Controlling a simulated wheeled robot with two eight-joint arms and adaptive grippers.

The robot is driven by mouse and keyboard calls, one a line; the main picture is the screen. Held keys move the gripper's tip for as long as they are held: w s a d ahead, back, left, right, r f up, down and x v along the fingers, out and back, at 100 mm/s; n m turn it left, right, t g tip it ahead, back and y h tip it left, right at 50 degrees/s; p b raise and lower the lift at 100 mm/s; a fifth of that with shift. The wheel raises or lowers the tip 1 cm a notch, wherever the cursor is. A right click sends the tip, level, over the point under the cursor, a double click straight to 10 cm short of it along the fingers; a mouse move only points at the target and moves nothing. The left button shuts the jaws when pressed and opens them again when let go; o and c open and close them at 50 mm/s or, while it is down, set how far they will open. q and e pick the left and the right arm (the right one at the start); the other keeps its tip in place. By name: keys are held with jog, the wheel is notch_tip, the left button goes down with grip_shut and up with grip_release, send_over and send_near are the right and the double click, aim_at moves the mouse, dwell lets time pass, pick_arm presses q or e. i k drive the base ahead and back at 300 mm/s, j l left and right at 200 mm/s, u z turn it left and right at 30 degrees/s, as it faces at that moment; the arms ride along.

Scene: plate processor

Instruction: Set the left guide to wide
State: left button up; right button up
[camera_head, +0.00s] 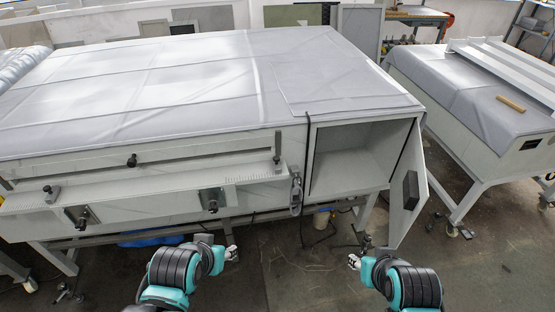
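The plate processor (150,180) is a long white machine with a grey padded cover on top. On its front ledge, two metal blocks with dark knobs stand apart: a left one (82,217) and a right one (212,200). I cannot tell for sure which part is the left guide; the left block may belong to it. A smaller dark clamp (52,193) sits at the left on the ledge. My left gripper (231,253) is low in front of the machine, touching none of these. My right gripper (354,258) is near the open door's bottom. Both look empty; their finger opening is too small to judge.
A rail with a dark knob (131,160) runs above the ledge. An open cabinet (358,160) has its door (408,190) swung out at the right. A chain (296,195) hangs beside it. A second covered table (480,105) stands right. The floor in front is mostly clear.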

aim_at(53, 192)
jog(key=u, duration=1.95)
